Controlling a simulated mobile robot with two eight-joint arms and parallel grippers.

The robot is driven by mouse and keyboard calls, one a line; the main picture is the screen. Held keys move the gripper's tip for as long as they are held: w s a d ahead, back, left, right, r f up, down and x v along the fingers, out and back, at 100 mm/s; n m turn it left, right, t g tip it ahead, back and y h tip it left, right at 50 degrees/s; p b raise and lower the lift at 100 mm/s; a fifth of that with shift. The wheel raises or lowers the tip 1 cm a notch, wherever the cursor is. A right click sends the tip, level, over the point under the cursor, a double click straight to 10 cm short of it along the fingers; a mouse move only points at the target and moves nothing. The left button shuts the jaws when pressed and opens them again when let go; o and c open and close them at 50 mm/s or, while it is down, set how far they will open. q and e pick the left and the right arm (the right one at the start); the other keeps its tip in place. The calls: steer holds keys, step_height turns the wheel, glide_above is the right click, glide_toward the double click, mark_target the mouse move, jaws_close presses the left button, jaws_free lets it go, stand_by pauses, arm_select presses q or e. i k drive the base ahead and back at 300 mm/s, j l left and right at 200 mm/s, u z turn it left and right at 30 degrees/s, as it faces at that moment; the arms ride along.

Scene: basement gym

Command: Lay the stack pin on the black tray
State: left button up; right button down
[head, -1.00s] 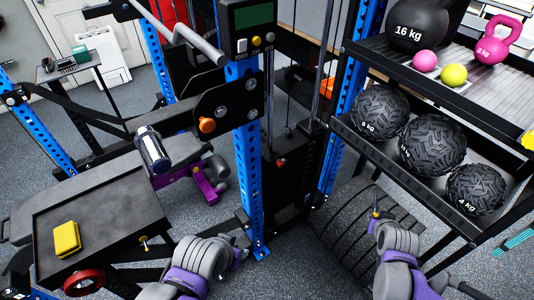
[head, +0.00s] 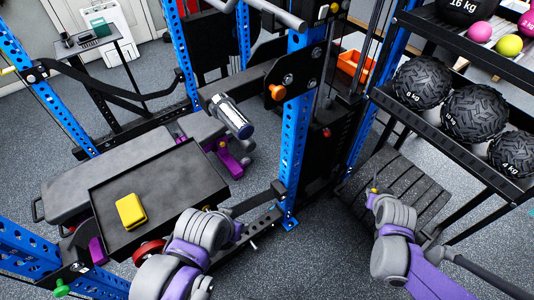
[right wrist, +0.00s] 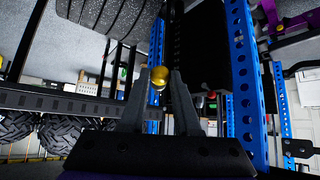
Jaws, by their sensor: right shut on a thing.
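The stack pin shows as a yellow round knob (right wrist: 160,76) between the fingers of my right gripper (right wrist: 158,100) in the right wrist view; its shaft is mostly hidden. In the head view the yellow knob (head: 374,190) is small at the tip of my right gripper (head: 371,197), above the dark ribbed floor plates. The black tray (head: 184,152) lies at the left, beside the grey bench, with a yellow block on it. My right gripper is well to the right of the tray. My left gripper (head: 238,232) is just right of the tray's near corner; its fingers are hidden.
A yellow block (head: 131,211) occupies the tray's left part; its right part is bare. A blue rack post (head: 296,130) stands between tray and right gripper. A chrome-ended bar (head: 232,117) juts out beyond the tray. A rack with tread-patterned balls (head: 422,82) is at the right.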

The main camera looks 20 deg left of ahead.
mark_target(158, 190)
steer(key=k+j, duration=0.15)
steer(key=j, duration=0.25)
steer(key=k+j, duration=0.15)
steer(key=j, duration=0.25)
steer(key=k+j, duration=0.15)
steer(key=j, duration=0.25)
steer(key=k+j+z, duration=0.1)
steer(key=j, duration=0.35)
